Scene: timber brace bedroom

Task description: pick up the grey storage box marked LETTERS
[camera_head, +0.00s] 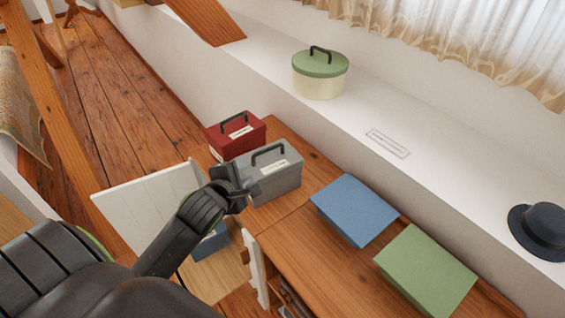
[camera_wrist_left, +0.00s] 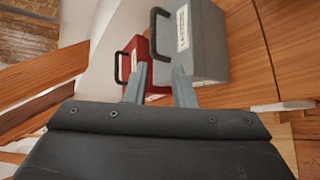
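The grey storage box (camera_head: 284,182) stands upright on the wooden cabinet top, with a dark handle on its lid and a white label. It also shows in the left wrist view (camera_wrist_left: 209,48), where its label is turned sideways and too small to read surely. My left gripper (camera_head: 246,180) is at the box's left side in the head view and hides part of that side. In the left wrist view its two fingers (camera_wrist_left: 160,80) are apart with nothing between them. The handle stands beyond the fingertips. I cannot tell whether a finger touches the box. My right gripper is not in view.
A red box (camera_head: 234,136) with a similar handle stands right behind the grey one. Blue (camera_head: 354,209) and green (camera_head: 426,269) boxes lie to the right. An open white cabinet door (camera_head: 150,205) is left of my arm. A round tin (camera_head: 320,78) and hat (camera_head: 541,230) sit on the ledge.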

